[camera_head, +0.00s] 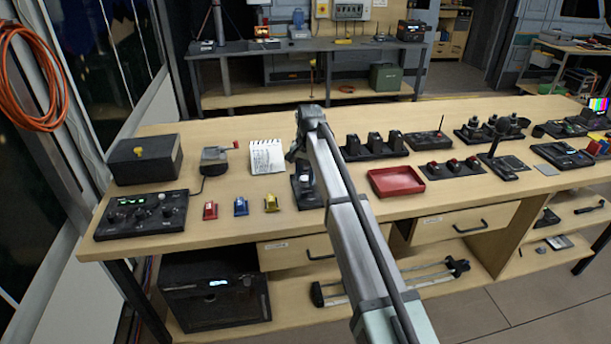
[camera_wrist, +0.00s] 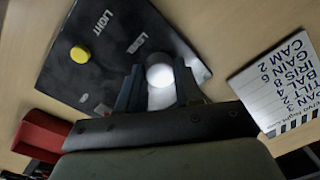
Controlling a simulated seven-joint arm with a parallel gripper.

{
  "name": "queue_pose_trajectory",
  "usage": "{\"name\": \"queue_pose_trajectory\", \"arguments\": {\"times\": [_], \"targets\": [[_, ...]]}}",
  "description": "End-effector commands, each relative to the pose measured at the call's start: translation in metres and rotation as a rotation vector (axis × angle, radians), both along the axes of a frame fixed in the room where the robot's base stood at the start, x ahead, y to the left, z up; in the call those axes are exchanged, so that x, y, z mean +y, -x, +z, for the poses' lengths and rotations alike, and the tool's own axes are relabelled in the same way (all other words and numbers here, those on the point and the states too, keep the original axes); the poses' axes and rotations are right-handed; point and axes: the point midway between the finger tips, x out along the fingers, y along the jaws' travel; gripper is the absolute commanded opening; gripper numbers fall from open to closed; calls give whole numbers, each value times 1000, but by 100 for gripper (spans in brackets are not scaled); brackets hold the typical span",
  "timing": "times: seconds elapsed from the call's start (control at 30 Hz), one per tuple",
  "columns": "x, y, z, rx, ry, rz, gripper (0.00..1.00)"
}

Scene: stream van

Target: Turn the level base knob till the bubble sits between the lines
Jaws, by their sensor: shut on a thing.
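The black level base (camera_head: 308,197) lies on the wooden bench, mostly hidden behind my arm in the head view. In the wrist view the level base (camera_wrist: 95,45) carries the words LIGHT and LEVEL and a yellow button (camera_wrist: 79,54). A pale round knob (camera_wrist: 159,75) sits close to the LEVEL label. My gripper (camera_wrist: 158,85) is shut on this knob, one finger on each side. In the head view my gripper (camera_head: 300,162) reaches down over the base, its fingertips hard to make out. I cannot make out the bubble or its lines in either view.
A white note card (camera_head: 267,157) stands left of the base, and a red tray (camera_head: 396,181) lies to its right. Small red, blue and yellow items (camera_head: 241,206) lie at the front left. Black control boxes (camera_head: 375,147) stand further right. Some bench top ahead of the card is clear.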

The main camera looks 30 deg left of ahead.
Motion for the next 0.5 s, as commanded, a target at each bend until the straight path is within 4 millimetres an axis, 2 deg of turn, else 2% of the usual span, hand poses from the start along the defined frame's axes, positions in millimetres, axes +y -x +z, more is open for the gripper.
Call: {"name": "queue_pose_trajectory", "arguments": {"times": [0.07, 0.1, 0.33, 0.5], "targets": [[0, 0, 0, 0, -1, 1, 4], [0, 0, 0, 0, -1, 1, 37], [0, 0, 0, 0, -1, 1, 59], [0, 0, 0, 0, 0, 2, 60]]}}
